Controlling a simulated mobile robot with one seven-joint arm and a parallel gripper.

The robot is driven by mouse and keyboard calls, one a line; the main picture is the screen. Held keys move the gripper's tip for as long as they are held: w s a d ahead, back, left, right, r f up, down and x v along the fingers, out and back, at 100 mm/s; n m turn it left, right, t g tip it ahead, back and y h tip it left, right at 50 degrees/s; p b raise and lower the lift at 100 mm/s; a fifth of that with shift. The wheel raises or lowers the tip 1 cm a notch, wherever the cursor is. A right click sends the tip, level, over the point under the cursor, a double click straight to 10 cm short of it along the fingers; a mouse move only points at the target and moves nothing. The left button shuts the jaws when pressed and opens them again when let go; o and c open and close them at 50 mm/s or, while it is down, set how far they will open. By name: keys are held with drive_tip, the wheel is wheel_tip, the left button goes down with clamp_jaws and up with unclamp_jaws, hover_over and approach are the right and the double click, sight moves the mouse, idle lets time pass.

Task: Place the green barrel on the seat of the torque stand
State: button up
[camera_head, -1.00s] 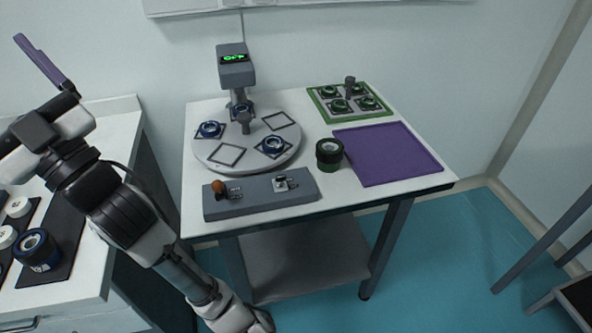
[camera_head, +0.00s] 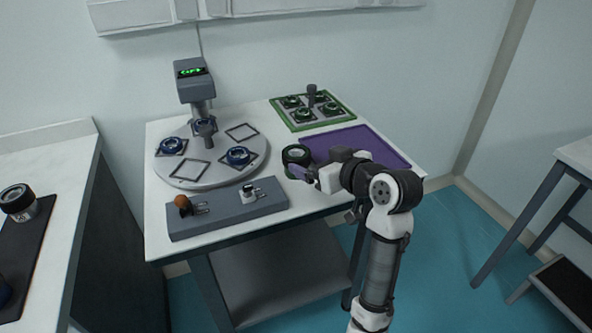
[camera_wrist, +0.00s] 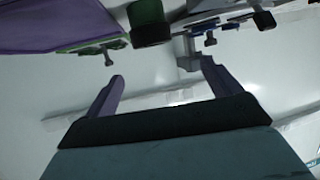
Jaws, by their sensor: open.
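The green barrel (camera_head: 297,158), dark with a green ring, stands upright on the white table beside the purple mat. My gripper (camera_head: 302,172) is at its near right side, open. I cannot tell whether a finger touches it. In the wrist view the purple fingers (camera_wrist: 162,69) are spread with nothing between them; the barrel (camera_wrist: 148,22) shows at the top, beyond the fingertips. The grey torque stand (camera_head: 194,86) with a lit green display stands at the back left.
A round grey plate (camera_head: 177,175) holds blue-ringed barrels and empty square frames. A grey block (camera_head: 226,209) with an orange knob lies in front. The purple mat (camera_head: 375,146) is bare where visible. A green-edged tray (camera_head: 325,122) with several green-ringed pieces is behind it.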

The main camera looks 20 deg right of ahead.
sight(296, 152)
drive_tip(key=x, duration=0.2)
drive_tip(key=p+x, duration=0.1)
drive_tip(key=x, duration=0.5)
drive_tip(key=shift+w+d+f+p, duration=0.1)
drive_tip(key=shift+d+f+p, duration=0.1)
drive_tip(key=shift+f+p, duration=0.15)
drive_tip(key=x, duration=0.1)
drive_tip(key=p+x, duration=0.1)
drive_tip(key=x, duration=0.1)
drive_tip(key=p+x, duration=0.1)
drive_tip(key=x, duration=0.1)
drive_tip(key=shift+d+f, duration=0.2)
drive_tip(key=shift+d, duration=0.15)
drive_tip(key=shift+c, duration=0.3)
drive_tip(key=c, duration=1)
drive_tip(key=shift+c, duration=0.9)
drive_tip(key=shift+r, duration=0.15)
